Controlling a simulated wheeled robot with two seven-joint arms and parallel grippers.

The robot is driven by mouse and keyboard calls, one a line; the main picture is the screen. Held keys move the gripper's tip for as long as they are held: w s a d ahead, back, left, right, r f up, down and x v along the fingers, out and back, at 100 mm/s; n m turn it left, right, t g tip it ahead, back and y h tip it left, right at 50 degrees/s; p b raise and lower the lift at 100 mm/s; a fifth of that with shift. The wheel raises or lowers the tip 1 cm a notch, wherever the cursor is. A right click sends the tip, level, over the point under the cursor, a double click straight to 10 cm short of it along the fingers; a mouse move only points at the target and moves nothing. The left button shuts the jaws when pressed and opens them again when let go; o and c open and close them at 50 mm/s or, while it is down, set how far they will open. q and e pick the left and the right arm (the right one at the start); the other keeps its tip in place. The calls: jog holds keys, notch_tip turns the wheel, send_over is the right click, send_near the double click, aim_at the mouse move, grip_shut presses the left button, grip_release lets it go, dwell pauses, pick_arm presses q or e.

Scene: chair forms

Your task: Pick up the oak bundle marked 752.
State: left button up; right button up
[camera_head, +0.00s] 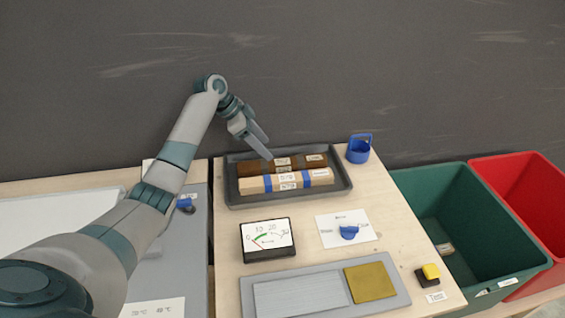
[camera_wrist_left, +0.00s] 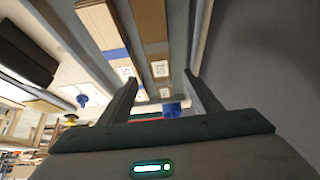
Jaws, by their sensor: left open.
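Two wooden bundles lie side by side in a dark grey tray (camera_head: 234,197). The front one is pale wood with blue bands (camera_head: 258,185) and white labels; it also shows in the left wrist view (camera_wrist_left: 101,24). The back one is darker brown (camera_head: 253,168), also with white labels, and shows in the wrist view (camera_wrist_left: 150,22). The label digits are too small to read surely, so I cannot tell which is marked 752. My left gripper (camera_head: 262,149) is open and empty, with its fingers above the back-left part of the tray, near the brown bundle. My right gripper is out of view.
A blue open-topped holder (camera_head: 358,151) stands right of the tray. In front are a dial meter (camera_head: 268,240), a card with a blue knob (camera_head: 349,232) and a grey plate (camera_head: 298,297). Green (camera_head: 420,210) and red (camera_head: 513,170) bins stand right. A dark wall rises behind.

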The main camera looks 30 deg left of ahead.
aim_at(280, 162)
pick_arm(q)
jog(key=shift+p+x, duration=0.35)
jog(key=shift+x, duration=1.55)
jog(key=shift+p+x, duration=1.2)
jog(key=shift+x, duration=0.7)
jog(key=shift+w+d+f, duration=0.3)
jog(key=shift+d+f, duration=0.1)
jog(key=shift+f, duration=0.15)
